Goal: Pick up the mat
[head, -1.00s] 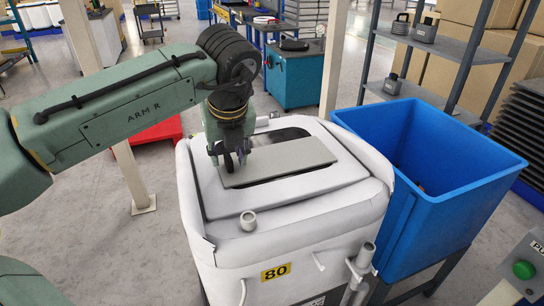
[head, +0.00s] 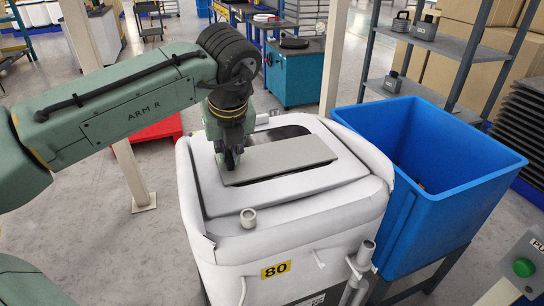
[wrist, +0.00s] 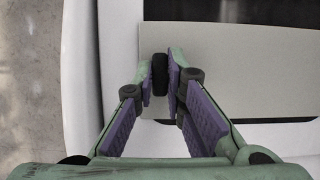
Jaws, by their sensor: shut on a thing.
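The mat (head: 290,157) is a flat grey rectangle lying on top of a white padded unit marked 80, partly over a dark panel. In the wrist view the mat (wrist: 240,70) spreads rightward from the fingers as a plain grey-beige sheet. My gripper (head: 232,164) points down at the mat's left end with its fingers drawn together. In the wrist view the tips of my gripper (wrist: 168,75) nearly meet over the mat's left part, with a black piece between them.
A tall blue bin (head: 455,205) stands close on the right. A grey shelf (head: 430,115) is behind it, and a pale post (head: 335,60) rises behind the unit.

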